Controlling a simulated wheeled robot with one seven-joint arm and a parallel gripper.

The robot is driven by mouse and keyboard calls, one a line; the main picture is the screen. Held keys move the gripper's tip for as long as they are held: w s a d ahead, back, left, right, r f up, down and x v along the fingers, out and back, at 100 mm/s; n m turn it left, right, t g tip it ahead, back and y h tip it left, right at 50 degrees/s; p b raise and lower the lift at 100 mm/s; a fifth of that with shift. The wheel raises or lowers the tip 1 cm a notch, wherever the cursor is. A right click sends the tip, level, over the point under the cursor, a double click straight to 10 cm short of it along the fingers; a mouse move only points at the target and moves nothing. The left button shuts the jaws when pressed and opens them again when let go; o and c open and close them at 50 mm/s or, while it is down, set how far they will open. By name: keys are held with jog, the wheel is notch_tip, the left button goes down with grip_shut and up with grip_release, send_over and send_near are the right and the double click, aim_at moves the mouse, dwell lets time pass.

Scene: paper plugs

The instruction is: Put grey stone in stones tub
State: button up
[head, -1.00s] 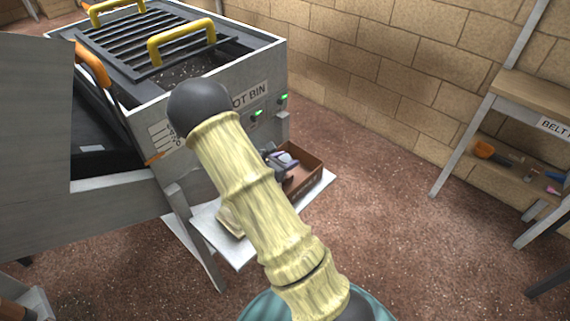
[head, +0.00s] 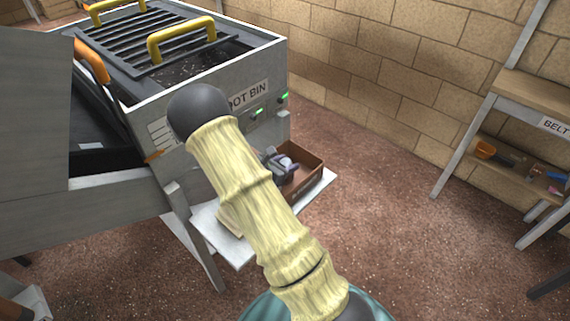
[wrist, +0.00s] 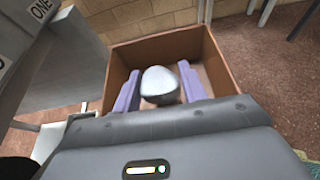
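The grey stone (wrist: 160,86) is between the two purple fingers of my gripper (wrist: 160,68) in the wrist view, with both fingers against its sides. The brown open-topped tub (wrist: 228,75) lies around and beneath them in that view. In the head view my gripper (head: 281,165) is at the left part of the tub (head: 308,181), with the pale stone (head: 286,162) partly showing at the fingers. I cannot tell whether the stone touches the tub floor, and no tub label is readable.
The tub stands on a pale shelf (head: 240,251) low on the grey bin machine (head: 262,75). The machine's leg and side wall are close to the left of my arm. A brick wall is behind; a wooden shelf unit (head: 530,92) stands at right. Floor between is open.

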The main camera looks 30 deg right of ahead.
jog(key=o, duration=0.3)
jog(key=shift+s+a+f, duration=0.1)
jog(key=shift+s+f, duration=0.1)
jog(key=shift+f, duration=0.3)
jog(key=shift+o, duration=0.2)
jog(key=shift+r+p, duration=0.5)
jog(key=shift+r, duration=0.05)
jog(key=p+v, duration=0.1)
jog(key=v, duration=1.1)
jog(key=shift+w+r, duration=0.25)
